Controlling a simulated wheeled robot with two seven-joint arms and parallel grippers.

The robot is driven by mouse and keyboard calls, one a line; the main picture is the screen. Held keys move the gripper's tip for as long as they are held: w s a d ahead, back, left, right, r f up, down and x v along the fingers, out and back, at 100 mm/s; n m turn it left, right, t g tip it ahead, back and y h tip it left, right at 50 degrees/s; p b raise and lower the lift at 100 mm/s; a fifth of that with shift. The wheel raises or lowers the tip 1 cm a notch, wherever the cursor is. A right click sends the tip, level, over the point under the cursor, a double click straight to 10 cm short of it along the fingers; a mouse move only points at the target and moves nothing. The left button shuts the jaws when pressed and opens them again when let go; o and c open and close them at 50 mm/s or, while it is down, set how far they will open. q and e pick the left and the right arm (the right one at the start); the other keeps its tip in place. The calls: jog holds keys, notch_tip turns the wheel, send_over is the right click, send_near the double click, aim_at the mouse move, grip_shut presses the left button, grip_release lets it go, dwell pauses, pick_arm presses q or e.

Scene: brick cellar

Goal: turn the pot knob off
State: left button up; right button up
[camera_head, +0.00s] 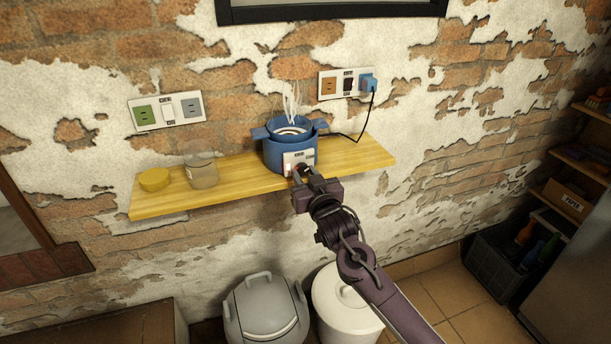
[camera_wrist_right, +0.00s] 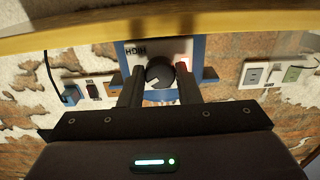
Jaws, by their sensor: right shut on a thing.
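The blue pot (camera_head: 283,155) stands on a yellow wooden shelf (camera_head: 355,157) against the wall, with steam rising from it. Its white control panel (camera_head: 292,158) faces me. In the right wrist view, which is upside down, the round dark pot knob (camera_wrist_right: 159,72) has a white pointer mark, with the label HIGH (camera_wrist_right: 136,51) beside it and a lit red light (camera_wrist_right: 184,64). My right gripper (camera_head: 302,174) is at the panel, and its two fingers (camera_wrist_right: 159,87) are shut on the knob from both sides. My left gripper is not in view.
A glass jar (camera_head: 202,172) and its yellow lid (camera_head: 154,179) sit left of the pot. A black cord runs from the pot to a blue plug (camera_head: 368,82) in the right outlet plate. A grey bin (camera_head: 265,312) and a white bin (camera_head: 345,302) stand below the shelf.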

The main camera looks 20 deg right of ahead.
jog(key=n+p, duration=0.1)
jog(key=n, duration=0.2)
jog(key=shift+r+p, duration=0.1)
jog(key=shift+p, duration=0.2)
jog(key=n+p, duration=0.1)
jog(key=n, duration=0.1)
jog(key=shift+n, duration=0.4)
jog(key=n+p, duration=0.1)
jog(key=n, duration=0.5)
jog(key=shift+p, duration=0.4)
jog(key=o, duration=1)
